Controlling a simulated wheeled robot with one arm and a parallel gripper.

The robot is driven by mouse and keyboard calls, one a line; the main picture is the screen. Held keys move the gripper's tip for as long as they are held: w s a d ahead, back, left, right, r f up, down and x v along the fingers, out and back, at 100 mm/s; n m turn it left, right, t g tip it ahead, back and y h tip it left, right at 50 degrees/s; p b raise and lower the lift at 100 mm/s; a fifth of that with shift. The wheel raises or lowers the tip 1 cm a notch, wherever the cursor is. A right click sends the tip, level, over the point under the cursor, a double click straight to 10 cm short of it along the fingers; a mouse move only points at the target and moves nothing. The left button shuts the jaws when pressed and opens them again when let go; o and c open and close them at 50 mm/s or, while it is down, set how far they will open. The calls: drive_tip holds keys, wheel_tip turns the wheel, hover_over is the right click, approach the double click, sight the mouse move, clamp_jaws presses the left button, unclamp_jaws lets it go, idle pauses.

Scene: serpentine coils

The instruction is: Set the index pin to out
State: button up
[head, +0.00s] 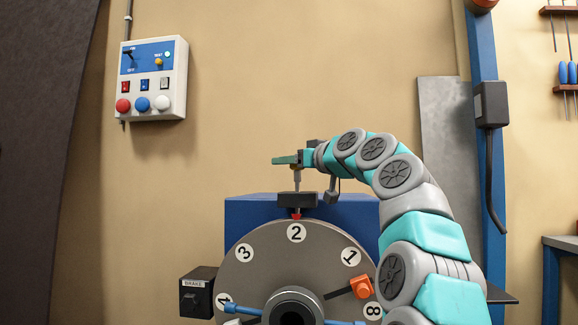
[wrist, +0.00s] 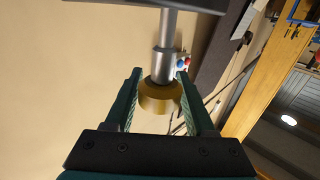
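The index pin's steel shaft (head: 297,176) stands upright on the black block (head: 292,200) above the round dial plate (head: 250,252). In the wrist view, its gold knob (wrist: 160,95) sits on the end of the grey shaft (wrist: 166,55). My gripper (head: 288,159) is at the top of the pin in the head view. In the wrist view, the green fingers of my gripper (wrist: 160,100) stand on both sides of the knob, very close to it. I cannot tell whether they press on it. A red tip (head: 296,214) shows below the block, just above the number 2.
A brake box (head: 198,291) is left of the dial. Blue bars (head: 245,309) and an orange block (head: 362,287) are at the plate's front. A control box (head: 152,78) hangs on the wall at upper left. The wall space around my gripper is clear.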

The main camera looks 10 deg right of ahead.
drive_tip(key=o, duration=0.3)
drive_tip(key=shift+f, duration=0.1)
drive_tip(key=b+v, duration=0.2)
drive_tip(key=v, duration=0.5)
drive_tip(key=shift+s+d, duration=0.15)
drive_tip(key=shift+s, duration=0.15)
idle(0.4)
